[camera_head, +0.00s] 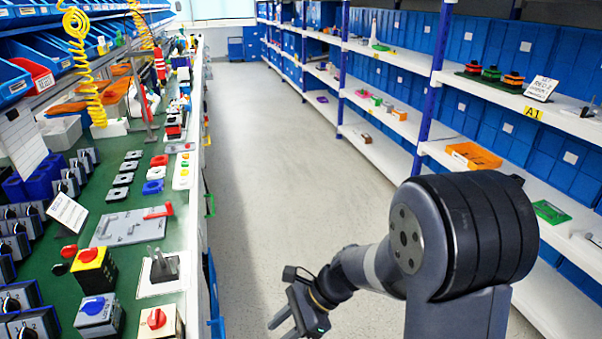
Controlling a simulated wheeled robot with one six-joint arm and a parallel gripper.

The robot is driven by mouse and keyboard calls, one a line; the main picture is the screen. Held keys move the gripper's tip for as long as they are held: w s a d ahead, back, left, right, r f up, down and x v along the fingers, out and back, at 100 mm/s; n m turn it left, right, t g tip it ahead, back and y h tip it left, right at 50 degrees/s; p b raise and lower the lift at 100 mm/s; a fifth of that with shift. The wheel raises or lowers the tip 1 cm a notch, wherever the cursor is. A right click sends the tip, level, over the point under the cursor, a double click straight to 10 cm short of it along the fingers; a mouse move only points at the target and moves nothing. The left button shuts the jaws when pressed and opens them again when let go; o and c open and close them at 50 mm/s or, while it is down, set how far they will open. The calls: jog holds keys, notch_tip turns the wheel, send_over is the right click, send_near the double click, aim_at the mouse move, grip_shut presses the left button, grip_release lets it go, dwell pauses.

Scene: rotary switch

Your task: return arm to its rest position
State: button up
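My arm shows at the lower right, bent down over the aisle floor. My gripper (283,325) is at the bottom middle, in the aisle just right of the green workbench (112,224). Its fingers look spread apart, with nothing visible between them. The gripper touches neither the bench nor the shelves. Rotary switches stand on the near part of the bench: a yellow box with a red knob (93,268), a grey box with a blue knob (98,313) and a pale box with a red knob (160,322).
A grey plate (130,228) and a small stand with a lever (162,268) lie near the bench edge. Shelves (395,149) with blue bins and an orange tray (473,156) line the right side. The aisle floor (275,170) between is clear.

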jog(key=b+x, duration=0.1)
jog(key=x, duration=0.6)
jog(key=shift+s+r, duration=0.2)
